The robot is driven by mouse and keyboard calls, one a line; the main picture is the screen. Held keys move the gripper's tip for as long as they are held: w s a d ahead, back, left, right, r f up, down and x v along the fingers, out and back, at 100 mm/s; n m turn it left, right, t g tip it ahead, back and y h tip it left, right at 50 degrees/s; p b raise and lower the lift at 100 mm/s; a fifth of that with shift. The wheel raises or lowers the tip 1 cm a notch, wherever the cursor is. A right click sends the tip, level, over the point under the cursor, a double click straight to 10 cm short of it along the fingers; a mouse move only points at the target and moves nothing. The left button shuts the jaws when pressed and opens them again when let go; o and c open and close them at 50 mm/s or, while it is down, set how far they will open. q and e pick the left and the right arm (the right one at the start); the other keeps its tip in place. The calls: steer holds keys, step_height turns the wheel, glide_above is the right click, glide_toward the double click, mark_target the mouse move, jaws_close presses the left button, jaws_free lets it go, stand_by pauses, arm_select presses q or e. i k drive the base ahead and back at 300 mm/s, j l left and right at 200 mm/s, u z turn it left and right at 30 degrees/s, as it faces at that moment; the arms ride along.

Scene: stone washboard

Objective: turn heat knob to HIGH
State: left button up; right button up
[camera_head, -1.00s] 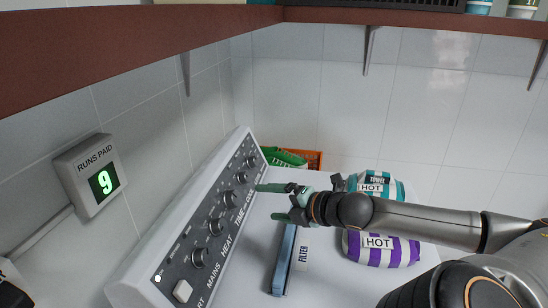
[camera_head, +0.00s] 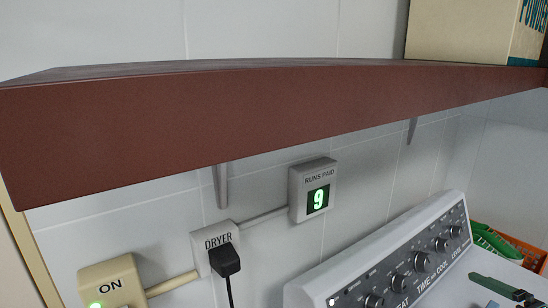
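The grey control panel (camera_head: 390,270) of the white dryer console is at the lower right, with a row of black knobs. The knob above the partly cropped HEAT label (camera_head: 402,302) appears to be the heat knob (camera_head: 400,282); its pointer setting is too small to read. Part of my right gripper (camera_head: 497,286), a green finger, shows at the bottom right edge, apart from the panel and to its right. The rest of it is cut off by the frame, so its opening is hidden. My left gripper is not in view.
A brown shelf (camera_head: 270,120) runs across overhead with a beige box (camera_head: 470,32) on it. A wall counter (camera_head: 314,190) reads 9. A DRYER socket (camera_head: 210,252) holds a black plug; an ON switch (camera_head: 112,285) glows green. An orange basket (camera_head: 528,254) stands behind the console.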

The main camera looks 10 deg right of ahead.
mark_target(400, 283)
steer(key=k, duration=1.4)
